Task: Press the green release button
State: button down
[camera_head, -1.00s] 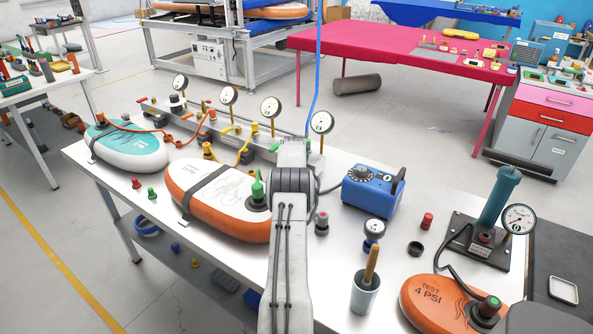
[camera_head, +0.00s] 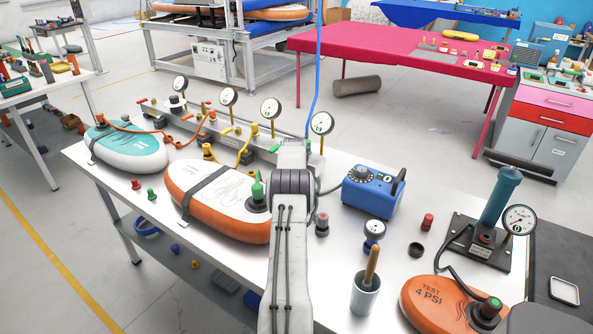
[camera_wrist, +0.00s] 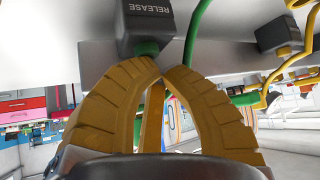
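In the wrist view a dark block labelled RELEASE (camera_wrist: 150,12) hangs at the top, with the green release button (camera_wrist: 147,48) on its lower face. In the head view my own arm hides the gripper and the button. The gauge manifold (camera_head: 228,128) runs along the back of the table there.
A green hose (camera_wrist: 196,30) passes close right of the fingertips, with another dark block (camera_wrist: 277,33) beyond. On the table (camera_head: 335,262) are an orange board (camera_head: 200,205), a blue pump box (camera_head: 371,192) and a cup (camera_head: 365,297) near my arm.

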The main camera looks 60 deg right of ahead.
jog(key=shift+r, duration=0.75)
jog(key=shift+p, duration=0.3)
jog(key=shift+r+p, duration=1.4)
jog(key=shift+r, duration=1.15)
